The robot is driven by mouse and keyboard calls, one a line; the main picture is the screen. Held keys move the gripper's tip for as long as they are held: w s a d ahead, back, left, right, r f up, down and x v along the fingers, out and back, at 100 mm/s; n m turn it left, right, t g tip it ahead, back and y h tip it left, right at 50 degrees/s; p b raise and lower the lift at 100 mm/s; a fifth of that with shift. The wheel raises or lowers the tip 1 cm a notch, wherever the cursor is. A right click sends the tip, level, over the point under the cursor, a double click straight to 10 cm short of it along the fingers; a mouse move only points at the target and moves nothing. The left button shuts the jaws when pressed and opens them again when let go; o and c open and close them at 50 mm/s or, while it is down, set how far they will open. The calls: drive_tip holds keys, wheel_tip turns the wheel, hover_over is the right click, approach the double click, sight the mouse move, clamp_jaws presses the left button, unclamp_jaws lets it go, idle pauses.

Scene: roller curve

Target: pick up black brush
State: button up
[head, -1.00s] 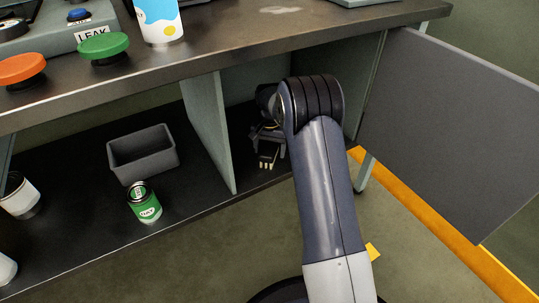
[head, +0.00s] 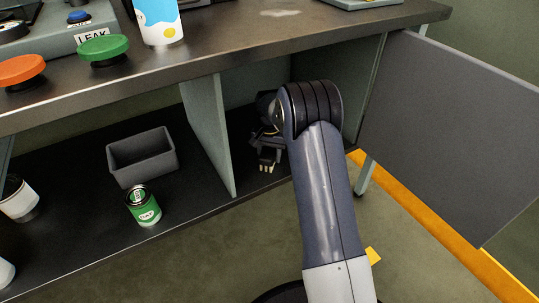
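My gripper (head: 266,166) is inside the right compartment of the lower shelf, pointing down near the shelf floor. Its light fingertips show beside the dividing panel, and my arm covers much of the compartment. Whether the fingers are apart or closed on something is too small to tell. I cannot make out a black brush; the dark compartment behind my arm is partly hidden.
A grey divider panel (head: 210,130) stands left of my gripper, and an open grey door (head: 450,130) is at the right. A grey bin (head: 142,157) and a green can (head: 144,206) are on the lower shelf (head: 85,215). The tabletop (head: 240,50) overhangs the compartment.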

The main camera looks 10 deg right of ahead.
sight(269, 149)
drive_tip(key=shift+r, duration=0.1)
wheel_tip(269, 149, up, 10)
drive_tip(key=p, duration=0.4)
drive_tip(key=o, duration=0.5)
drive_tip(key=shift+c, duration=1.4)
